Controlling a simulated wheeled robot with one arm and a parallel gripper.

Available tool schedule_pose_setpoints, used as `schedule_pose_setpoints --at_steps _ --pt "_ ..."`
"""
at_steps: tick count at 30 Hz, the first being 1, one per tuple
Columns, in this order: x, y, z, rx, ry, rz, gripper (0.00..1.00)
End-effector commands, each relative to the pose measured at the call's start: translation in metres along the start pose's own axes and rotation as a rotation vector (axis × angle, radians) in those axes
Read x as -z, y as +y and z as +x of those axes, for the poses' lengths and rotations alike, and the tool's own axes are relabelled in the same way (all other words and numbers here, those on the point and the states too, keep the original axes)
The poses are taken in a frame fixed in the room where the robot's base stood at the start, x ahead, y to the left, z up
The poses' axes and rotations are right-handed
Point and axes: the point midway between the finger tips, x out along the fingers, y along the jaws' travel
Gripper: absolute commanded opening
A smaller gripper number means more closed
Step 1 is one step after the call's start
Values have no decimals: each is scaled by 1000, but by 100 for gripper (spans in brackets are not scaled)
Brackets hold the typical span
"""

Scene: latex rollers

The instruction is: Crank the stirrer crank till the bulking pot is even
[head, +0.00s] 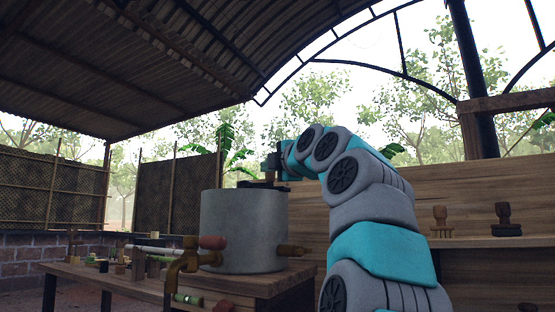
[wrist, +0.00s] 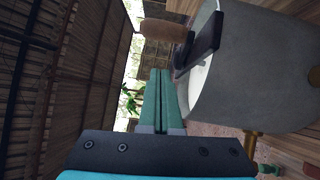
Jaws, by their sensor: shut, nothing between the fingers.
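The bulking pot (head: 243,232) is a grey metal cylinder standing on a wooden stand. In the wrist view the pot (wrist: 262,75) fills the right side, with a strip of white contents (wrist: 200,80) showing inside its rim. The stirrer crank has a dark flat arm (wrist: 203,42) over the pot's mouth and a brown wooden handle (wrist: 164,30). In the head view the crank arm (head: 262,184) shows as a dark bar above the rim. My gripper (wrist: 160,74) is shut and empty, its green fingers together, apart from the handle. How even the contents are, I cannot tell.
A bench with small items (head: 110,262) stands at left. A wooden shelf (head: 470,242) with stamp-like tools is at right. Open air lies above the pot.

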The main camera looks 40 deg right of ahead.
Motion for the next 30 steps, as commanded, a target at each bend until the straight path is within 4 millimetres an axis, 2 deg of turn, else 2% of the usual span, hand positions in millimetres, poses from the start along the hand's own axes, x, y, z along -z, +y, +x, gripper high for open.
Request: schedule_pose_setpoints --at_steps 1,3,12,30 --pt "-2 1 10 4 0 1 0" --pt "-10 0 16 5 -1 3 0" --pt "-27 0 31 1 -2 0 0" --pt "-32 0 34 0 6 5 0"
